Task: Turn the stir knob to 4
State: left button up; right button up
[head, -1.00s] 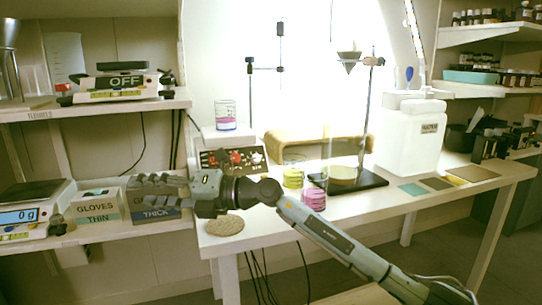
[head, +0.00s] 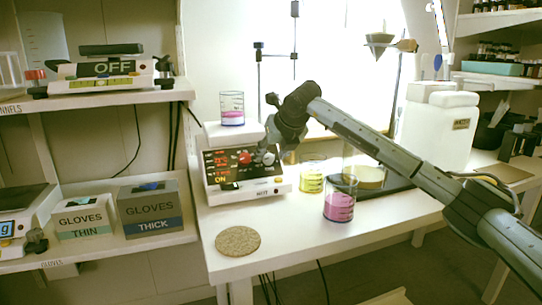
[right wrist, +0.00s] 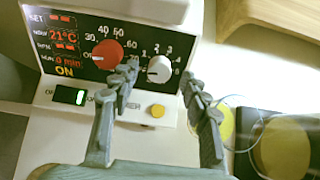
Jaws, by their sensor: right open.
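The stir knob (right wrist: 159,69) is the white knob on the right of the hot plate's black panel, with a scale numbered from 1 up around it. I cannot tell for sure which mark it points to. A red knob (right wrist: 107,54) with a scale of tens sits to its left. My right gripper (right wrist: 163,80) is open, with one finger on either side of the white knob; contact is not clear. In the head view, the right gripper (head: 266,150) is in front of the panel of the hot plate (head: 274,187) and partly hides it. My left gripper is not in view.
A beaker of pink liquid (head: 232,109) stands on the hot plate. A yellow beaker (head: 312,176) and a pink beaker (head: 339,203) stand to its right. A cork mat (head: 238,241) lies in front.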

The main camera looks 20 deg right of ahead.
jog(key=shift+x, duration=0.8)
